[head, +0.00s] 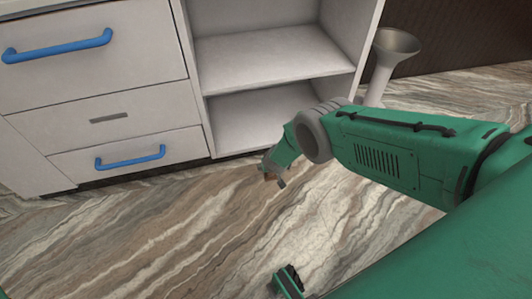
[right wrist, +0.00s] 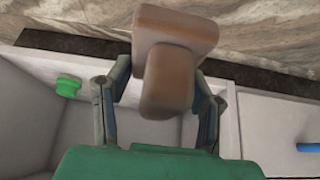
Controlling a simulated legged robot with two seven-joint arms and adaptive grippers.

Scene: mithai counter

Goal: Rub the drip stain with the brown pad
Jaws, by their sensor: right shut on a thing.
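The brown pad (right wrist: 174,36) is a block with a narrower grip part, held between the two fingers of my right gripper (right wrist: 160,95) in the right wrist view. In the head view my right gripper (head: 272,176) hangs low in front of the open cabinet, and only a small brown part of the pad shows there.
A white cabinet has drawers with blue handles (head: 130,157) and open shelves (head: 262,55). A grey funnel-topped stand (head: 394,43) is at its right. The streaked floor (head: 150,240) is mostly clear.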

